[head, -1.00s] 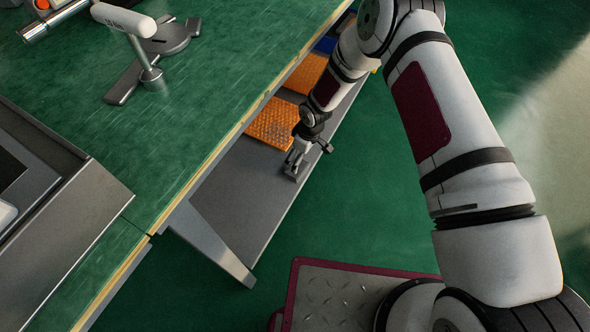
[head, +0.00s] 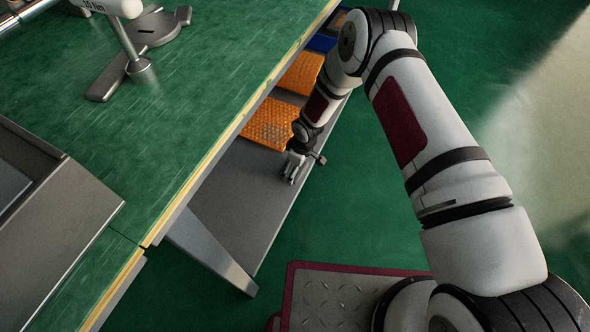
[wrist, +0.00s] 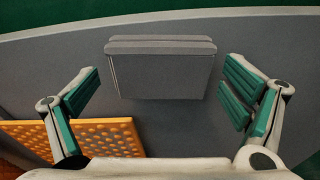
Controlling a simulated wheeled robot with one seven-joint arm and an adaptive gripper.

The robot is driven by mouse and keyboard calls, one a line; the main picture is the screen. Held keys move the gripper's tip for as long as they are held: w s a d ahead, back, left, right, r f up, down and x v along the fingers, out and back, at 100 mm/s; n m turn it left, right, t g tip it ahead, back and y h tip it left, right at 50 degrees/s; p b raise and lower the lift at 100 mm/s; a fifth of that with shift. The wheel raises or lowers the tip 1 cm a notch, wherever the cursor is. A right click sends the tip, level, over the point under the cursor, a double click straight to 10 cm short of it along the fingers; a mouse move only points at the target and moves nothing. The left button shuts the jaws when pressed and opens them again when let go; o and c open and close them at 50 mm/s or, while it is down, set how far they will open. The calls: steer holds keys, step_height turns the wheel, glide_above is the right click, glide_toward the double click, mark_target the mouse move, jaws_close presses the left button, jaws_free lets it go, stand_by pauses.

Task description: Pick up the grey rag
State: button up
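The grey rag (wrist: 160,72) shows in the wrist view as a folded, flat-sided grey block on the dark grey shelf (wrist: 30,70). It lies ahead of my gripper (wrist: 162,92), roughly centred between the two spread fingers with their green pads. A gap shows on each side, and neither finger touches it. My gripper is open and empty. In the head view my gripper (head: 293,172) is low over the shelf under the bench, near its outer edge. I cannot clearly tell the rag from the gripper there.
An orange perforated bin (head: 268,124) is on the shelf beside my gripper, and it also shows at lower left in the wrist view (wrist: 85,132). The green bench top (head: 170,110) overhangs the shelf. Open green floor (head: 370,215) lies to the right.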

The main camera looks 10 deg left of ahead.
steer(key=c, duration=0.6)
steer(key=shift+c, duration=0.2)
steer(key=shift+r, duration=0.1)
